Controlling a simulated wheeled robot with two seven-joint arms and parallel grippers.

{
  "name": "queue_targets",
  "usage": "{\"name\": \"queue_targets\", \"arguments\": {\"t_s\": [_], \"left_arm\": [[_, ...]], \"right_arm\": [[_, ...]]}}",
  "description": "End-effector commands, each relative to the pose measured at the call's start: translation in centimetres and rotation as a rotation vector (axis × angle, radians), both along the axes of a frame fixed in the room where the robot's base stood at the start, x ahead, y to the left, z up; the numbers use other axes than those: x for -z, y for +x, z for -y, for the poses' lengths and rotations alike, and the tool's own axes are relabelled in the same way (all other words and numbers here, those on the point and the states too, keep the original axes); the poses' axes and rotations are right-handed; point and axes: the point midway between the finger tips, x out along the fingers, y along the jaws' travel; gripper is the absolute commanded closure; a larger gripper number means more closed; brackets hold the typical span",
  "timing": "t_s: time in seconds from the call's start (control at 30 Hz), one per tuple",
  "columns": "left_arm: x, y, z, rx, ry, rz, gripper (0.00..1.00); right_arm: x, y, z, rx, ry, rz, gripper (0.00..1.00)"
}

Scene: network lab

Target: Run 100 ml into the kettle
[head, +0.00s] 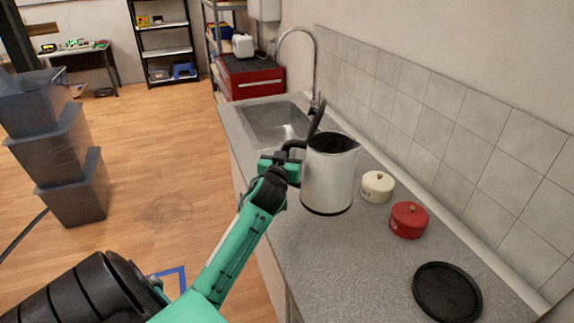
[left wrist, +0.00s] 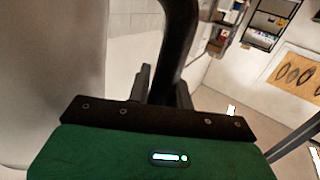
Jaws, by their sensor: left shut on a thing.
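The kettle (head: 328,180) is a light metal jug with a dark open top and a black handle. In the head view it is upright over the grey counter, on the near side of the sink (head: 275,122); I cannot tell whether it touches the counter. My left gripper (head: 290,165) is shut on the kettle's handle, which also shows between the fingers in the left wrist view (left wrist: 176,50). The curved tap (head: 315,62) stands at the sink's back edge, beyond the kettle. My right gripper is not in view.
A cream lidded pot (head: 377,188) and a red lidded pot (head: 408,220) stand right of the kettle. A round black disc (head: 446,293) lies at the counter's near end. A tiled wall (head: 450,130) bounds the counter. Stacked grey bins (head: 70,170) stand on the floor left.

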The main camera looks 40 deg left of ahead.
Motion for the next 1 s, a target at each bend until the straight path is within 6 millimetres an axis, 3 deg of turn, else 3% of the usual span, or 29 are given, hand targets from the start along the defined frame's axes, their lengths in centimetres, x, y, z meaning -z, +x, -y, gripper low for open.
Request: {"name": "queue_targets", "arguments": {"t_s": [0.1,0.5,1.0], "left_arm": [[-1.9,0.0,0.0,0.002,0.003,0.011,1.00],[-5.7,0.0,0.0,0.001,0.002,0.009,1.00],[-7.8,0.0,0.0,0.001,0.000,0.007,1.00]], "right_arm": [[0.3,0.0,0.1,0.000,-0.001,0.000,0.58],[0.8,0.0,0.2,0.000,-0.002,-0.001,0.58],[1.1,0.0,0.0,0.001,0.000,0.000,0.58]]}}
